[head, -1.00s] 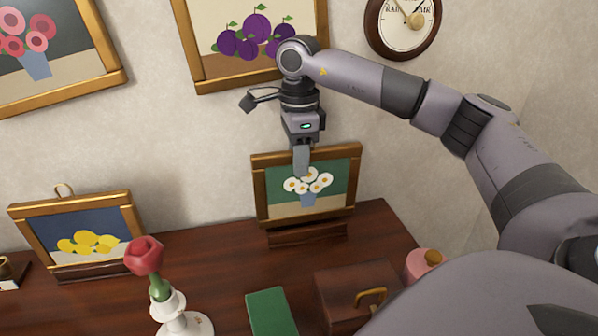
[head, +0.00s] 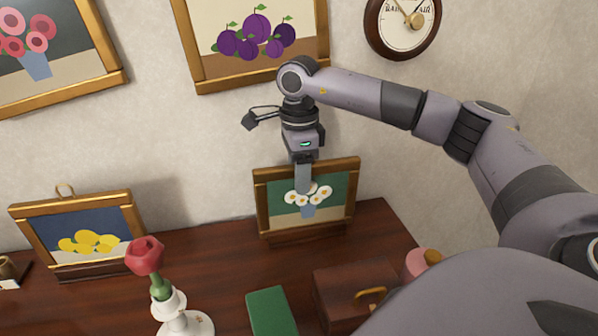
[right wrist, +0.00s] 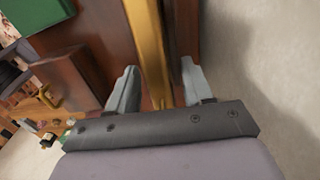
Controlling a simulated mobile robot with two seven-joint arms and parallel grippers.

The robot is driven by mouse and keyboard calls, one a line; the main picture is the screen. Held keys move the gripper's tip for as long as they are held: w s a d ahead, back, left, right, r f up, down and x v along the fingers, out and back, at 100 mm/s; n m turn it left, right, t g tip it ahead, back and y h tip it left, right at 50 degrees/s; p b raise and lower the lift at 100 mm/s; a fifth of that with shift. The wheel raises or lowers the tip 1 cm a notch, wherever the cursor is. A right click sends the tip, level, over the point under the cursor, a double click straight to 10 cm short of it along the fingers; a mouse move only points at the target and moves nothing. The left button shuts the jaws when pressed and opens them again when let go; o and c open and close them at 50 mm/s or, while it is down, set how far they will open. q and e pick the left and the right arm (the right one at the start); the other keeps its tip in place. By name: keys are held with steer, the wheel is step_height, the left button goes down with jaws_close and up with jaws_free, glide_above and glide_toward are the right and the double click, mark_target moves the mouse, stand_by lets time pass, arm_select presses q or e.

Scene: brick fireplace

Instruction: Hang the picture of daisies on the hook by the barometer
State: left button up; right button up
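The picture of daisies (head: 334,189) has a gold frame and a green ground. It leans upright on a dark wooden stand (head: 290,241) on the brown cabinet top. My right gripper (head: 303,190) points down over its top edge, with one finger in front of the daisies. In the right wrist view the two fingers (right wrist: 160,75) stand apart on either side of the gold frame edge (right wrist: 152,50), with gaps showing. The barometer (head: 400,35) hangs on the wall at the upper right. No hook beside it is visible. My left gripper is out of view.
A picture of plums (head: 225,69) hangs above my gripper. A picture of lemons (head: 45,218), a rose in a white holder (head: 165,300), a green book (head: 270,312) and a brown box (head: 335,292) stand on the cabinet top (head: 225,250).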

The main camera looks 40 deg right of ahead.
steer(key=shift+f, duration=0.1)
steer(key=shift+r, duration=0.35)
steer(key=r, duration=0.2)
steer(key=a+r, duration=0.1)
steer(key=r, duration=0.2)
steer(key=shift+a+r+b, duration=0.15)
steer(key=shift+r+b, duration=0.1)
steer(key=shift+b, duration=0.15)
steer(key=shift+r, duration=0.55)
